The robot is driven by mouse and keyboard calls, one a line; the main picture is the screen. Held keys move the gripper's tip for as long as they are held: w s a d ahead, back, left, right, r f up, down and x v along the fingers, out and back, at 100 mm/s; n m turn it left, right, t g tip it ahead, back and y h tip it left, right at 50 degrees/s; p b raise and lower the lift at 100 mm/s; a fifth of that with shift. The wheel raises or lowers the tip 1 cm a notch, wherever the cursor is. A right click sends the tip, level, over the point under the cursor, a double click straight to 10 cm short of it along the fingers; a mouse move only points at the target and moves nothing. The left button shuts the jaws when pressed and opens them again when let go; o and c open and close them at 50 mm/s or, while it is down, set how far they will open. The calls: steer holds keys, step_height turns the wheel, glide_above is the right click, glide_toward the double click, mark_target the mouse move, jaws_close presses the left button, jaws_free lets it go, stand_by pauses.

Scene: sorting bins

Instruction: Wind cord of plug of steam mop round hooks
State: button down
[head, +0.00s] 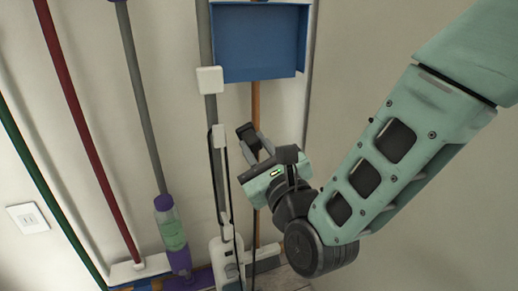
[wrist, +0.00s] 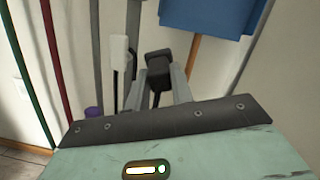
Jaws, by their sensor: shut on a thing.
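The steam mop (head: 225,259) stands upright against the wall, with a white body at the bottom and a grey pole. A white hook (head: 218,137) sits on its pole and also shows in the wrist view (wrist: 120,49). A black cord (head: 213,178) hangs down from this hook beside the pole. My gripper (head: 254,147) is just right of the hook and apart from it. It is shut on the black plug (wrist: 158,64), with cord running down between the fingers. Whether the cord passes round a lower hook is too small to tell.
A blue dustpan (head: 258,42) hangs above my gripper, with an orange-brown handle (head: 256,100) below it. A spray mop with a purple and green bottle (head: 170,226), a red-handled broom (head: 88,130) and a green pole (head: 45,182) stand left. Bare wall lies right.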

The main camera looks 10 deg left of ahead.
steer(key=s+a+r+p, duration=0.3)
steer(key=a+r+p, duration=0.2)
steer(key=r+p, duration=0.3)
steer(key=s+a+f+b, duration=0.3)
steer(key=a+f+b, duration=0.2)
steer(key=f+b, duration=0.3)
steer(key=shift+s+b, duration=0.15)
steer(key=shift+b, duration=0.35)
steer(key=shift+a, duration=0.1)
steer(key=shift+f, duration=0.1)
